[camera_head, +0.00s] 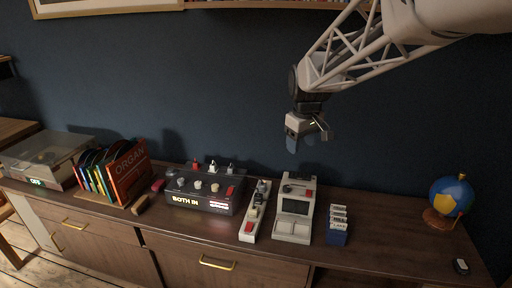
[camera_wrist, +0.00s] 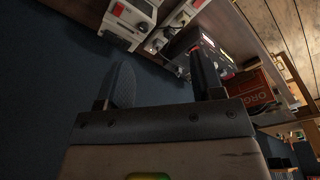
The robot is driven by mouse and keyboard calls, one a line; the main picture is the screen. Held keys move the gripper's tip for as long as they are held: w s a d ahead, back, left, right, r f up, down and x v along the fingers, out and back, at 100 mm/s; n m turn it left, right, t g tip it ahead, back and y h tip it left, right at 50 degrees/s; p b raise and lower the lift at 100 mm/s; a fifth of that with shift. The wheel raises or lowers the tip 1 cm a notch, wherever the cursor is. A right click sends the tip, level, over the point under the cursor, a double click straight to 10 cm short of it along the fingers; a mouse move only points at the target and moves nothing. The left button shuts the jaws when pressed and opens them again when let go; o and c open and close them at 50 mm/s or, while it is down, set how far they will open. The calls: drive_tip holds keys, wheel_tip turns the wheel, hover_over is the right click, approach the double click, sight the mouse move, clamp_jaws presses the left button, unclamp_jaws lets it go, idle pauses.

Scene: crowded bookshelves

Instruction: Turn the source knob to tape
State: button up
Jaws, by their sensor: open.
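I cannot read any knob labels, so I cannot tell which one is the source knob. My gripper (camera_head: 306,146) hangs in the air above and behind the sideboard, right of the amplifier and well apart from it. In the wrist view the gripper (camera_wrist: 160,85) has its two fingers apart with nothing between them. The amplifier (camera_wrist: 203,47) shows beyond the right finger, partly hidden.
Left are a record rack (camera_head: 128,170) and a turntable (camera_head: 45,152). A globe (camera_head: 452,195) is far right. The wall is close behind.

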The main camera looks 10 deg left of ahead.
drive_tip(key=w+a+f+n, duration=0.35)
drive_tip(key=w+a, duration=0.35)
drive_tip(key=a, duration=0.3)
drive_tip(key=n+g, duration=0.1)
drive_tip(key=n, duration=0.6)
approach(199, 183)
drive_tip(key=shift+w+d+f+m, duration=0.25)
drive_tip(key=shift+f, duration=0.15)
drive_tip(key=shift+a+f, duration=0.45)
drive_tip(key=shift+a, duration=0.1)
drive_tip(key=shift+s+f, duration=0.1)
drive_tip(key=shift+f, duration=3.8)
drive_tip(key=shift+c, duration=0.4)
